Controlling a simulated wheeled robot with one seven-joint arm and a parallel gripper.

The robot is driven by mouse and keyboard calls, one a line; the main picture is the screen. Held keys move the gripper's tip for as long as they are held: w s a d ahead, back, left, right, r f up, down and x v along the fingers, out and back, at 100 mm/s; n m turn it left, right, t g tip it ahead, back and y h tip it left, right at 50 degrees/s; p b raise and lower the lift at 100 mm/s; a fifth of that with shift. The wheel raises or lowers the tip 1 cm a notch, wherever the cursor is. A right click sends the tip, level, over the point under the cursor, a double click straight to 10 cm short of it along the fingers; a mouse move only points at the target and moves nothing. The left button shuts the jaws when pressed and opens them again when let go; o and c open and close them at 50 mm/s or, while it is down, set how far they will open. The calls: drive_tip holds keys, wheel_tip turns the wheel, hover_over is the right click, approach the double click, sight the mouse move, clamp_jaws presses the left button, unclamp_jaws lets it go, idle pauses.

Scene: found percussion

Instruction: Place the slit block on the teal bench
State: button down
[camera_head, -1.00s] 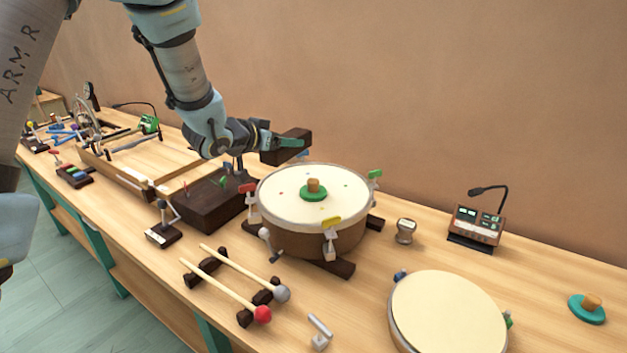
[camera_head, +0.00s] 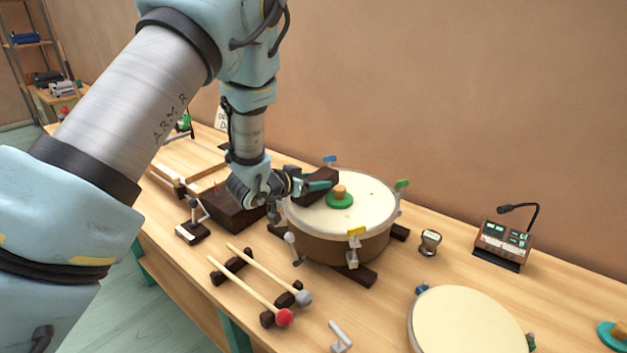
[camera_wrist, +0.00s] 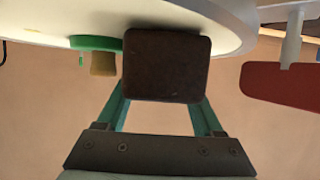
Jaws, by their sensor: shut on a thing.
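The slit block, a dark brown block (camera_head: 317,180), is held in my gripper (camera_head: 320,187), whose teal fingers are shut on it. It is at the back left part of the drum (camera_head: 370,205), left of the green disc with a wooden knob (camera_head: 339,197). In the wrist view, the block (camera_wrist: 167,65) fills the space between the fingers, with the pale drum rim behind it. I cannot tell whether it touches the drum. The bench (camera_head: 455,270) has a light wood top and teal legs.
A larger dark box (camera_head: 232,212) stands left of the drum. Two mallets (camera_head: 250,285) lie on dark rests in front. A pale round pad (camera_head: 465,325) and a small console with a microphone (camera_head: 503,240) are at right. Bare bench top lies between them.

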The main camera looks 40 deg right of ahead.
drive_tip(key=shift+f, duration=0.1)
drive_tip(key=shift+c, duration=0.2)
unclamp_jaws()
drive_tip(key=shift+r, duration=0.2)
drive_tip(key=b+v, duration=0.3)
drive_tip(key=v, duration=0.9)
